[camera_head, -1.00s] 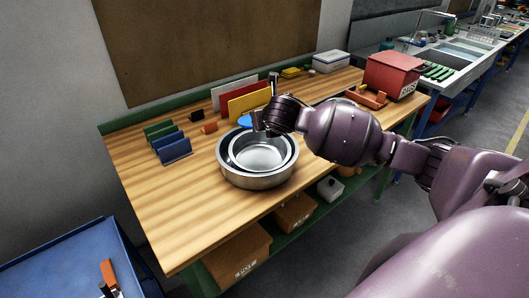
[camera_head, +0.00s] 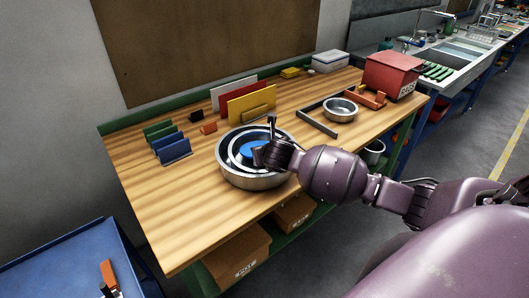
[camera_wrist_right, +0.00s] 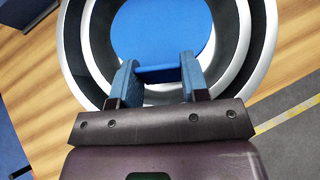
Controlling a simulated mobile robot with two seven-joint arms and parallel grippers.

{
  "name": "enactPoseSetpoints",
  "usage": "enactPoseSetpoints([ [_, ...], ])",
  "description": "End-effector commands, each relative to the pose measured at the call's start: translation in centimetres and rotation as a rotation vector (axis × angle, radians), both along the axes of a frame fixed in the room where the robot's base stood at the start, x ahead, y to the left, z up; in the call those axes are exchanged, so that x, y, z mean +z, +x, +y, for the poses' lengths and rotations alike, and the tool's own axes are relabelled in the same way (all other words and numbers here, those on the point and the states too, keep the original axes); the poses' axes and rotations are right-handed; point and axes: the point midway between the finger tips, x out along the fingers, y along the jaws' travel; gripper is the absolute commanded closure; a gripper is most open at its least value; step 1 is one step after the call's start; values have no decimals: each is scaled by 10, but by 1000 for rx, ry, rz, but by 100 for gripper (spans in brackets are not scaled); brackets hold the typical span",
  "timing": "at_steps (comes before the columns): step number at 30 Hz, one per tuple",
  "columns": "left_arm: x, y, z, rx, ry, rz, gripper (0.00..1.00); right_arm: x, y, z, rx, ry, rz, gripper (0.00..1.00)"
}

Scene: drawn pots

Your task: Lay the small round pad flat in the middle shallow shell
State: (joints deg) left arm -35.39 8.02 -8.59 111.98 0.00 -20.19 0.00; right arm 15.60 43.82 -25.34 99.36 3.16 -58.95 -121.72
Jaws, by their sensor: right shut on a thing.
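The small round pad is a flat blue disc (camera_head: 247,148), also large in the right wrist view (camera_wrist_right: 162,28). My right gripper (camera_head: 262,155) is shut on the near edge of the pad, with its fingers (camera_wrist_right: 160,72) at either side of a blue part. The pad is over or inside the middle shallow shell (camera_wrist_right: 97,40), a metal bowl nested in a larger metal bowl (camera_head: 240,181). I cannot tell whether the pad touches the shell's floor. The gripper hides part of the bowls' right side in the head view. My left gripper is not in view.
A small metal bowl (camera_head: 340,113) stands at the right, by a dark angled frame (camera_head: 318,126). Upright white, red and yellow boards (camera_head: 250,103) stand behind the bowls. Blue and green racks (camera_head: 172,149) are at the left. The wooden table (camera_head: 180,215) is clear in front.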

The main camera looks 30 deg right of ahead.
Motion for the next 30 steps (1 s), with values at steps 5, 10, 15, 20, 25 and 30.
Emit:
enactPoseSetpoints([
  [5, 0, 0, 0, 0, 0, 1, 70, 0, 0, 0, 1, -1, -1, 80],
  [10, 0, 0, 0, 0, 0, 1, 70, -4, 0, 0, 1, -1, 0, 80],
  [15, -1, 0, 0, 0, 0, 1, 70, -8, 0, 0, 1, -1, 0, 80],
  [20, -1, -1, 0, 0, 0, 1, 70, -11, 0, 0, 1, -1, -1, 80],
  [25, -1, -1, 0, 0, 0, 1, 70, -11, 0, 0, 0, 0, -1, 45],
  [30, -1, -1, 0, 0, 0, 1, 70, -11, 0, 0, 0, 0, -1, 33],
])
